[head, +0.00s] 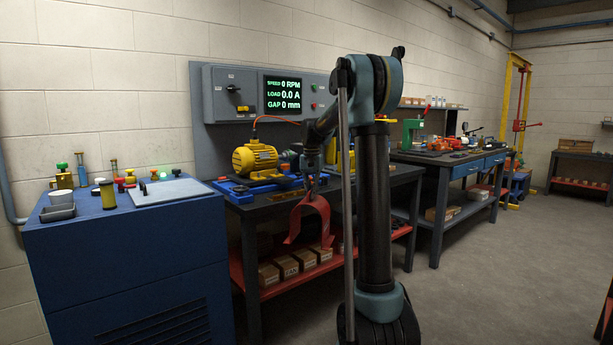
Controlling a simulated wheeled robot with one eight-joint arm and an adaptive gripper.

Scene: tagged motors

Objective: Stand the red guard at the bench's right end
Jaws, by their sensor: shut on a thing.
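The red guard (297,221), a curved arch with small feet, hangs in the air in front of the bench's front edge. My gripper (312,186) is shut on the top of the guard. The dark-topped bench (262,209) runs behind it, with a yellow motor (254,158) on a blue base at its left part. My arm and column hide much of the bench's right part; only a strip of its right end (407,172) shows past them.
A blue cabinet (130,260) with small items on top stands at the left. Boxes (287,266) sit on the red lower shelf (268,291) under the bench. A second bench (440,160) with tools stands farther right. The floor (480,280) at the right is clear.

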